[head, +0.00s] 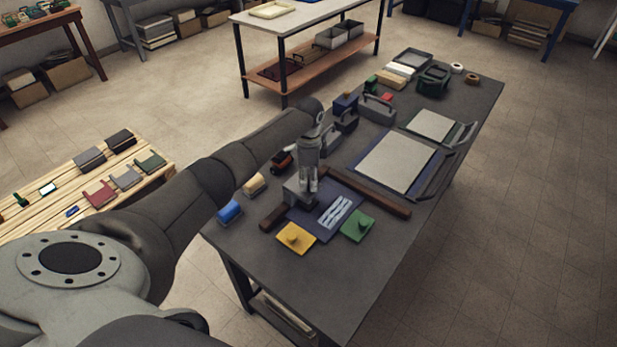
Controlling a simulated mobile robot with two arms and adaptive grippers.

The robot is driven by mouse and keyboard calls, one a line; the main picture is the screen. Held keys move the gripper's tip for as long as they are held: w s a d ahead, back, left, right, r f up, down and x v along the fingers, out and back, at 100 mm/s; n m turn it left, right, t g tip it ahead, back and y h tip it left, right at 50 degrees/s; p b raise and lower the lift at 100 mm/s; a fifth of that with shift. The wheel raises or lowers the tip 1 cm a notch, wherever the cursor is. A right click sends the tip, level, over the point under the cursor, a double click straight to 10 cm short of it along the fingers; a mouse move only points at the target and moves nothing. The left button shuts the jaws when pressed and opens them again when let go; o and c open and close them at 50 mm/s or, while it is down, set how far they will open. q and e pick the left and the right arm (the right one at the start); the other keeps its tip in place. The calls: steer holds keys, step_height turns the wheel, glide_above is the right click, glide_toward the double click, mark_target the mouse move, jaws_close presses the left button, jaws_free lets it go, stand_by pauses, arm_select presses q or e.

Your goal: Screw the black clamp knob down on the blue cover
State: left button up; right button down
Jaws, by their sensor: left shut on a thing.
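My left gripper (311,187) reaches in from the left and points down over the dark blue cover (327,225) on the dark workbench. Its fingers are shut, close to the back part of the cover. The black clamp knob between the fingers is too small and too hidden to make out. A grey block (296,194) sits at the cover's left back edge, beside the fingers. Pale grey strips (334,211) lie on the cover's middle. Whether the knob touches the cover cannot be told. My right gripper is not in view.
A yellow plate (295,238) and a green plate (357,225), each with a knob, lie at the cover's front. Brown bars (379,205) flank it. Blue (230,211) and cream (254,183) brushes lie left. The bench's front (330,285) is clear.

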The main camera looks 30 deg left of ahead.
mark_target(309, 180)
arm_select(q)
steer(key=m, duration=0.5)
steer(key=shift+m, duration=0.3)
steer(key=m+b, duration=0.1)
steer(key=m, duration=0.4)
steer(key=shift+m, duration=0.4)
steer(key=o, duration=1.1)
steer(key=shift+c, duration=0.2)
step_height(309, 180, up, 12)
